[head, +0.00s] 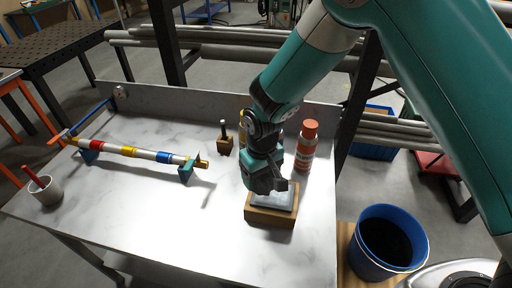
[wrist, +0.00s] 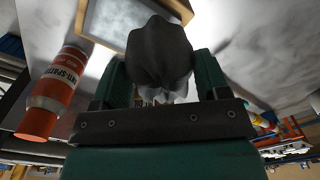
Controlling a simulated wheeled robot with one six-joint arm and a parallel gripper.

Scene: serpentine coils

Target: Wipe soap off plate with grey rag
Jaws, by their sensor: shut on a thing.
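My gripper (wrist: 162,85) is shut on a dark grey rag (wrist: 158,50), which is bunched between the fingers in the wrist view. In the head view my gripper (head: 266,184) is low over the plate (head: 286,198), a pale square on a wooden block (head: 270,216). The plate also shows at the top of the wrist view (wrist: 104,22), behind the rag. I cannot tell whether the rag touches the plate. My gripper hides much of the plate in the head view, and I cannot make out soap on it.
An orange and white spray can (head: 306,146) stands just behind the block. A small wooden block with a dark handle (head: 225,139) stands to the left. A striped tube on stands (head: 136,151) and a cup (head: 44,189) are further left. A blue bucket (head: 388,240) is at right.

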